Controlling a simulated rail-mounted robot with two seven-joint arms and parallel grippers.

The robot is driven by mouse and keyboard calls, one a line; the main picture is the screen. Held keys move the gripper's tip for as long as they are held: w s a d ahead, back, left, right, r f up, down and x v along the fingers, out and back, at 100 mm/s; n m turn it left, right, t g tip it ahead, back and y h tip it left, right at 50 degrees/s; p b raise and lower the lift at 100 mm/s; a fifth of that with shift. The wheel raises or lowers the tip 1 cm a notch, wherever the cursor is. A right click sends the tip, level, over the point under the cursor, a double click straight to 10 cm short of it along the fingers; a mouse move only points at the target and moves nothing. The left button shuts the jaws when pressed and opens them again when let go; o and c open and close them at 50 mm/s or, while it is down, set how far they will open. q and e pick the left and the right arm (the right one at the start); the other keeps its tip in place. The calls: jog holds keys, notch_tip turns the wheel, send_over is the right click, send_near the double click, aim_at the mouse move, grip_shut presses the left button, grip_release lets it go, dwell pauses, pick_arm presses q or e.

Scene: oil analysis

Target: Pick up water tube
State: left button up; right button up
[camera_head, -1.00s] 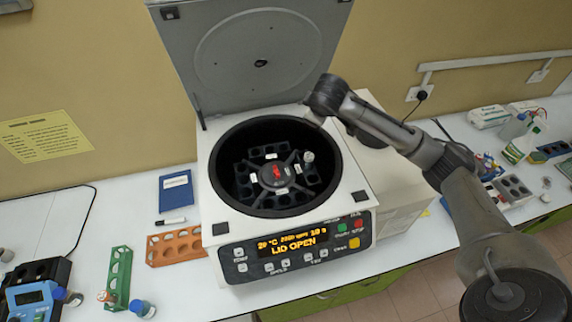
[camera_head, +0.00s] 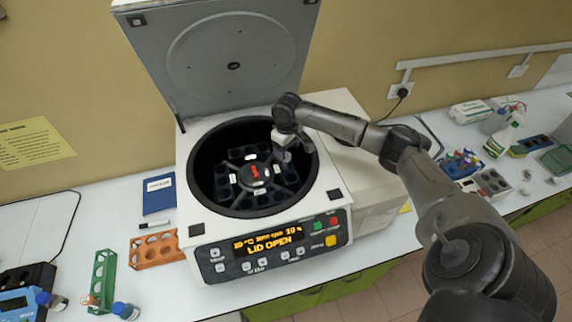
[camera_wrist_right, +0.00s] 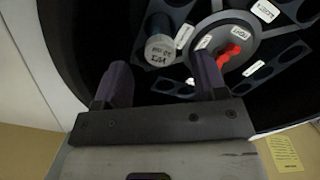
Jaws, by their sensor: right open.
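A tube with a pale, written-on round cap (camera_wrist_right: 160,48) stands in a slot of the centrifuge rotor (camera_wrist_right: 205,30). I cannot read clearly whether the cap names water. In the head view the rotor (camera_head: 257,172) sits inside the open centrifuge (camera_head: 200,218), and my right gripper (camera_head: 284,152) hangs over the right part of its bowl. In the right wrist view my right gripper (camera_wrist_right: 162,78) is open, with its two dark fingers apart and the tube cap just beyond the gap between them. Nothing is held. My left gripper is out of view.
The centrifuge lid (camera_head: 232,62) stands raised behind the bowl, and the bowl rim surrounds my gripper. An orange rack (camera_head: 155,250), a green rack (camera_head: 102,280) and a blue-capped bottle (camera_head: 125,311) are at the left. A rack of coloured tubes (camera_head: 460,163) is at the right.

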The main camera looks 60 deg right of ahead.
aim_at(287, 162)
jog(key=shift+f, duration=0.95)
jog(key=shift+f+p, duration=0.45)
jog(key=shift+f, duration=0.05)
notch_tip(287, 162, down, 3)
jog(key=shift+f+p, duration=0.1)
jog(key=shift+p, duration=0.4)
jog(key=shift+f, duration=0.55)
jog(key=shift+c, duration=0.2)
jog(key=c, duration=1)
jog(key=shift+o, duration=0.2)
notch_tip(287, 162, up, 10)
jog(key=shift+r+b, duration=0.1)
jog(key=shift+b, duration=0.9)
